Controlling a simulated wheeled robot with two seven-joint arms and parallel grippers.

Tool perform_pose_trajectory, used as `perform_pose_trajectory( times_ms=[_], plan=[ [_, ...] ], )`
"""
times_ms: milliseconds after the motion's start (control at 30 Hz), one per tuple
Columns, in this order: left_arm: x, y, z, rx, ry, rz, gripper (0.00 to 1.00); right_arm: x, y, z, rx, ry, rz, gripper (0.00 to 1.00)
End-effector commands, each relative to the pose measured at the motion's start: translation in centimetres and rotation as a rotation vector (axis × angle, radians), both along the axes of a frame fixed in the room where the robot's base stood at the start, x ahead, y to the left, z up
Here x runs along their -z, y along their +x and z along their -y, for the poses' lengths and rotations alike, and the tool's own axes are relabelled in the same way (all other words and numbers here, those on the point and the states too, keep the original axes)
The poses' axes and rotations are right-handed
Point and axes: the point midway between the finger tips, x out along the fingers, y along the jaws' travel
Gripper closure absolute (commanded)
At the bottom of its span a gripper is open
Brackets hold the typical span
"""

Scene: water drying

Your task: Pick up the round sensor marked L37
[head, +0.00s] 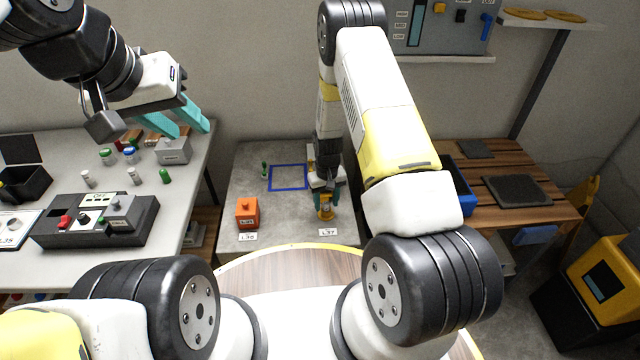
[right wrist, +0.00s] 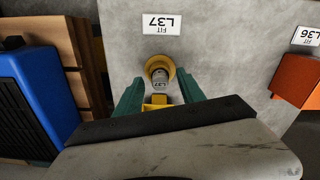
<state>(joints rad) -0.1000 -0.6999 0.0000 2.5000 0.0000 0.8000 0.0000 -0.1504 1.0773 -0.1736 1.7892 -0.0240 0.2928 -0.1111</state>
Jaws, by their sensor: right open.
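The round sensor marked L37 (right wrist: 159,73) is a yellow, round-flanged piece with a grey marked face. It stands on the grey table beside its L37 label (right wrist: 164,23). In the head view the yellow sensor (head: 325,212) shows just below my right gripper (head: 322,195). In the right wrist view my right gripper (right wrist: 158,92) is open, with its green fingers on either side of the sensor's near part. I cannot tell whether they touch it. My left gripper (head: 182,120) is open and empty above the left table, far from the sensor.
An orange box (head: 247,213) with an L36 label stands left of the sensor. A blue square outline (head: 288,177) and a small green item (head: 264,169) lie behind. A blue bin (head: 460,187) stands to the right. The left table (head: 190,205) holds several small parts.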

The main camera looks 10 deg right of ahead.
Motion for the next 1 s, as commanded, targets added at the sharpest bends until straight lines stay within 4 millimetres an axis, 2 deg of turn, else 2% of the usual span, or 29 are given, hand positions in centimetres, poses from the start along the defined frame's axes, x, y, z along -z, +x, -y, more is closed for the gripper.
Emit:
perform_pose_trajectory(
  times_ms=[167, 400, 767, 1000],
  plan=[
    [0.0, 0.0, 0.0, 0.000, 0.000, 0.000, 0.64, 0.0, 0.0, 0.0, 0.000, 0.000, 0.001, 0.53],
    [0.0, 0.0, 0.0, 0.000, 0.000, 0.000, 0.64, 0.0, 0.0, 0.0, 0.000, 0.000, 0.001, 1.00],
    [0.0, 0.0, 0.0, 0.000, 0.000, 0.000, 0.64, -0.2, 0.0, 0.0, 0.000, 0.000, 0.001, 1.00],
    [0.0, 0.0, 0.0, 0.000, 0.000, 0.000, 0.64, -2.1, 0.1, 0.0, -0.001, 0.001, 0.003, 1.00]
  ],
)
